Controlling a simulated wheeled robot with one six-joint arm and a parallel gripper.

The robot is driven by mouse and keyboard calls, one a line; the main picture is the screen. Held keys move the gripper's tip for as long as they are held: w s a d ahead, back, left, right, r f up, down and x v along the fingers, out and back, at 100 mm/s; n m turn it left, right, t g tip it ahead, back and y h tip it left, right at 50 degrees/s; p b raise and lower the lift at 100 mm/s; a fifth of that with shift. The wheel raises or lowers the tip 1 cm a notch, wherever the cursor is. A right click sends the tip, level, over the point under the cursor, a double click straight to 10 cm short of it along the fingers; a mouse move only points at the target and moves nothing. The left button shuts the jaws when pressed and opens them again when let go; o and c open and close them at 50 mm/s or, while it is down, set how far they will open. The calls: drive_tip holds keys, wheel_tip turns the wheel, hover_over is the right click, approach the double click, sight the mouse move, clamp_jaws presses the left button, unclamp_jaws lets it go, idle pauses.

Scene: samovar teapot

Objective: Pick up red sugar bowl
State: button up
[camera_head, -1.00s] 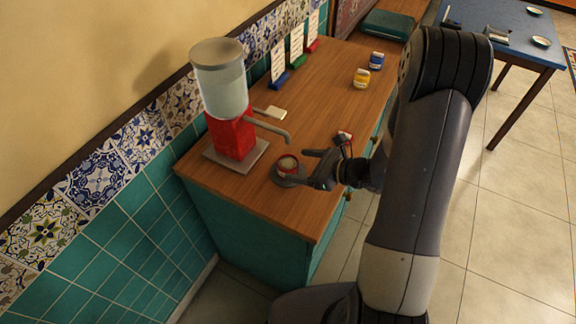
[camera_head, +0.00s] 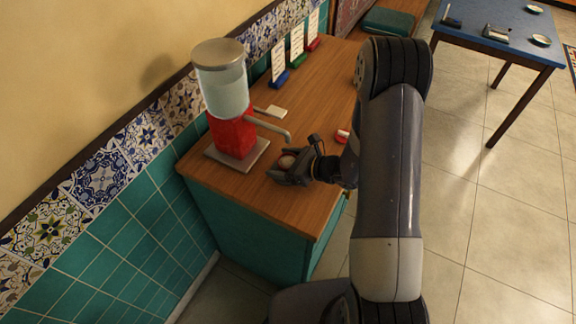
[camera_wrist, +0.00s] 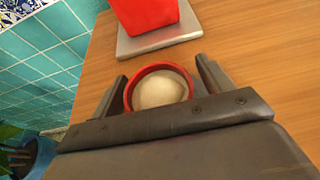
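A round red-rimmed bowl with pale contents (camera_wrist: 160,88) stands on the wooden counter in front of the dispenser's base. In the head view it is small and partly hidden by my gripper (camera_head: 289,171). In the wrist view, my gripper's two dark fingers (camera_wrist: 163,84) stand on either side of the bowl, the left one close to its wall and the right one with a small gap. My gripper is open around the bowl. The bowl's near lower part is hidden behind the gripper body. The bowl looks upright.
A red dispenser with a clear tank (camera_head: 232,137) stands on a grey plate just behind the bowl, its spout reaching over the counter. A small red-and-white item (camera_head: 342,136) is beside my arm. Sign holders (camera_head: 279,67) line the wall. A blue table (camera_head: 495,35) is far right.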

drive_tip(key=c, duration=1.2)
drive_tip(key=shift+r, duration=0.1)
